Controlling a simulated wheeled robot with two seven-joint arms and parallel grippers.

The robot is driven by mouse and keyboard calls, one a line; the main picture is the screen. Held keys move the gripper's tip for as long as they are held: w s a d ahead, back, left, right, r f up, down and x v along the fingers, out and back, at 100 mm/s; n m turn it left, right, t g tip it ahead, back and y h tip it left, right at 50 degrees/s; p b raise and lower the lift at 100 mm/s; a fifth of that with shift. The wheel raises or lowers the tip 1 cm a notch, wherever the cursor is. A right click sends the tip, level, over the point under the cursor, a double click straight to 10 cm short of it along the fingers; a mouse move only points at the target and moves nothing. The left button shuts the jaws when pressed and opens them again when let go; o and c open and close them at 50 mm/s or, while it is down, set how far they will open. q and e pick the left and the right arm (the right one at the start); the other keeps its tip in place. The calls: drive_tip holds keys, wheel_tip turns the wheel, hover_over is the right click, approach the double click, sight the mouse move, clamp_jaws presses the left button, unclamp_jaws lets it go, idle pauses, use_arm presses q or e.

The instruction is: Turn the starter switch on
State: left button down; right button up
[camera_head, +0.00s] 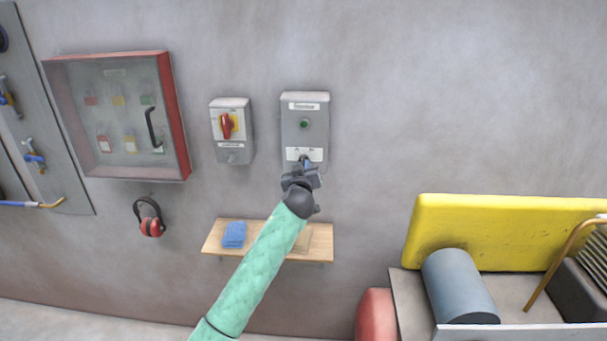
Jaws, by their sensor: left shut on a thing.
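The starter box (304,109) is a grey box on the wall, with a label at its top, a green round lamp or button and a white plate low on its front. My left gripper (305,163) is at the lower part of this box, shut on a small part there that looks like the starter switch. The gripper hides most of that switch, so its position cannot be told. My left arm has a green sleeve and comes up from below. My right gripper does not show.
A red-framed glazed cabinet (180,120) hangs further left. A wooden shelf (213,240) with a blue cloth (234,234) is below. Yellow-topped machinery (500,232) stands at right.

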use_arm(q)
drive_tip(key=shift+m+b, duration=0.8)
drive_tip(key=shift+m, duration=3.9)
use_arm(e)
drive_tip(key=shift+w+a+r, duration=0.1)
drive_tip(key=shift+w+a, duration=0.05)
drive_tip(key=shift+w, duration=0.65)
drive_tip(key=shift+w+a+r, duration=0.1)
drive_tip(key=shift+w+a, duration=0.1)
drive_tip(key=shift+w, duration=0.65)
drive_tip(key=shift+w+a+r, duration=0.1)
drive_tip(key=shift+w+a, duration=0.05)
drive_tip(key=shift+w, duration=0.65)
use_arm(q)
drive_tip(key=c, duration=1.5)
unclamp_jaws()
drive_tip(key=shift+o, duration=0.2)
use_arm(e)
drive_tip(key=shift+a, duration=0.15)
